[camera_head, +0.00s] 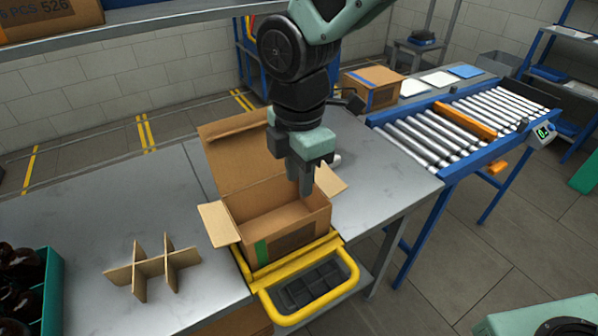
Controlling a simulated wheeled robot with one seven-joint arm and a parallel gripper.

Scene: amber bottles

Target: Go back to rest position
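My gripper (303,184) points down at the right side of an open cardboard box (277,233), with its fingertips at or just over the opening. The fingers look close together, but I cannot tell whether they are open or shut. I see nothing held between them. The box stands on a yellow-framed holder (301,260) at the front of the grey table (165,187). Its flaps are spread, and the inside that shows looks empty.
A cardboard divider (150,266) stands on the table left of the box. Dark bottles (20,262) sit in a green crate (50,290) at the far left. A roller conveyor (450,125) is at the right. A closed box (372,88) stands behind.

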